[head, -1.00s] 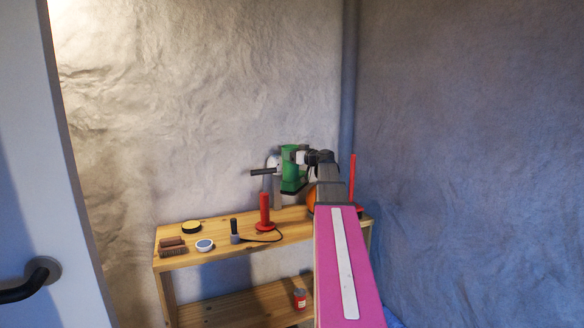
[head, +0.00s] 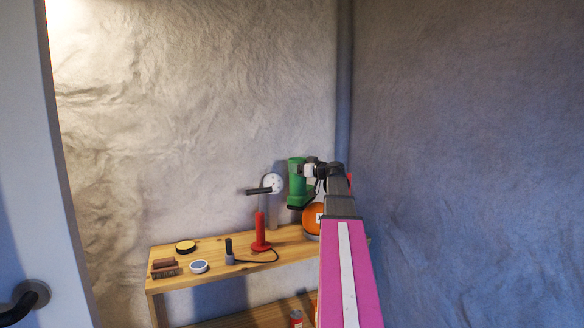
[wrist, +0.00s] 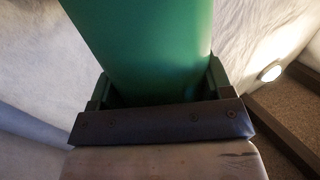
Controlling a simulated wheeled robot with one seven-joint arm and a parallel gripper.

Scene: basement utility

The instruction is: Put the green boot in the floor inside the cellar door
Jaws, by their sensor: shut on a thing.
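The green boot (head: 296,185) is held up in the air in front of the back wall, above the right part of a wooden bench. It stands roughly upright, its sole lower and pointing left. My gripper (head: 309,171) is shut on it from the right. In the wrist view, the boot's green shaft (wrist: 140,45) fills the space between the dark green fingers (wrist: 155,92). A pale blue-grey door panel (head: 25,140) with a black handle (head: 25,298) stands at the left edge; I cannot tell whether it is the cellar door. The floor is out of the head view.
The wooden bench (head: 210,257) holds brushes (head: 164,267), a yellow-topped tin (head: 186,246), a small round dish (head: 199,267), a red upright tool (head: 260,236) and an orange round thing (head: 312,221). A can (head: 296,318) sits lower down. A grey pipe (head: 344,80) runs up the corner.

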